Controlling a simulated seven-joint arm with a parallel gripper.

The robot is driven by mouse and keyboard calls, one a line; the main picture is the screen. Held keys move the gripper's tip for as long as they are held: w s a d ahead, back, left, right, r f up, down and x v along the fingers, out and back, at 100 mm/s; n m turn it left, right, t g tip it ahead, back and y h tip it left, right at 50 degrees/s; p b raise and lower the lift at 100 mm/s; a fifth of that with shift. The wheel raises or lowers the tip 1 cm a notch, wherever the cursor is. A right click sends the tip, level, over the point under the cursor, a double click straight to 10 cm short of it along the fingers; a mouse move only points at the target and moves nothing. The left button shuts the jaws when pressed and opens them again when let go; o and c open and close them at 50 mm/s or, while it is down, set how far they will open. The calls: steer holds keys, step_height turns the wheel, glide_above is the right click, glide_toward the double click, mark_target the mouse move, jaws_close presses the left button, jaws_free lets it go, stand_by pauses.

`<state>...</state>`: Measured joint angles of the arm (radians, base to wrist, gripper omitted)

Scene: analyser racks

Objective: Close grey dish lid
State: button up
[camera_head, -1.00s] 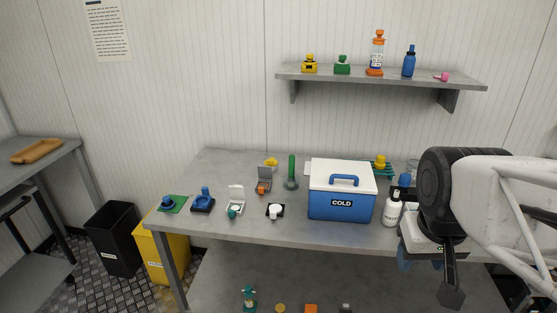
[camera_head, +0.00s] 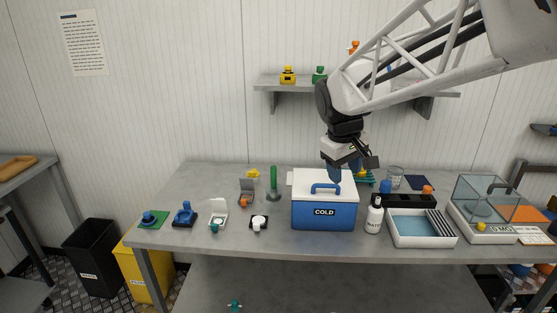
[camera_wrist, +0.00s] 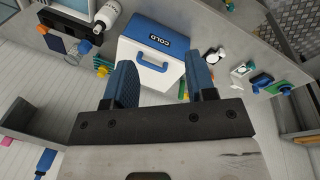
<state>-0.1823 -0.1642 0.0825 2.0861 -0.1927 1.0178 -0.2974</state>
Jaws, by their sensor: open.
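The grey dish (camera_head: 246,191) stands on the table left of the cooler, with its grey lid raised up at the back. A small orange thing sits at its front. My gripper (camera_head: 343,170) is above the back of the cooler, to the right of the dish and apart from it. In the wrist view my gripper (camera_wrist: 161,64) has its two blue fingers spread with nothing between them. I cannot make out the grey dish for sure in the wrist view.
The blue cooler (camera_head: 324,213) with a white lid stands between gripper and dish. A green upright post (camera_head: 273,180) is just right of the dish. An open white dish (camera_head: 218,212) and a black-and-white item (camera_head: 258,222) stand in front. A wall shelf (camera_head: 275,85) is behind.

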steer(key=w+a+f+n, duration=0.25)
steer(key=w+a, duration=0.45)
steer(key=w, duration=0.5)
steer(key=n+h, duration=0.3)
steer(key=n, duration=0.6)
glide_toward(247, 183)
steer(key=w, duration=0.1)
steer(key=shift+w+d+m, duration=0.15)
steer(key=shift+d+m, duration=0.05)
steer(key=shift+m, duration=0.05)
steer(key=shift+f, duration=0.1)
steer(key=shift+x, duration=3.85)
steer(key=shift+w, duration=0.2)
steer(key=c, duration=0.8)
